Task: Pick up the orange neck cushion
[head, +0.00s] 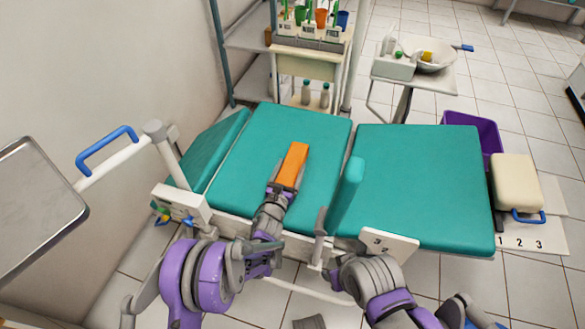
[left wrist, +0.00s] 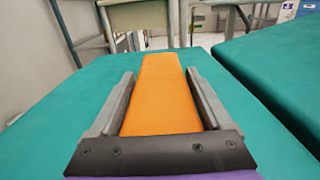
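The orange neck cushion (head: 294,164) is a long flat block lying on the teal middle pad of the dental chair (head: 237,160). My left gripper (head: 286,188) reaches over the pad at the cushion's near end. In the left wrist view, the cushion (left wrist: 162,95) lies between the two grey fingers of the left gripper (left wrist: 160,85). The fingers stand apart, one along each side, with a narrow gap visible on the right. The cushion's near end is hidden by the gripper's dark palm. Part of my right arm shows at the lower right, but its gripper cannot be made out.
A teal armrest (head: 347,194) stands upright right of the cushion, before another teal pad (head: 420,190). A shelf unit with cups (head: 310,62) is behind, and a side stand with a basin (head: 432,54) is at the back right. A metal tray (head: 38,205) juts in at left.

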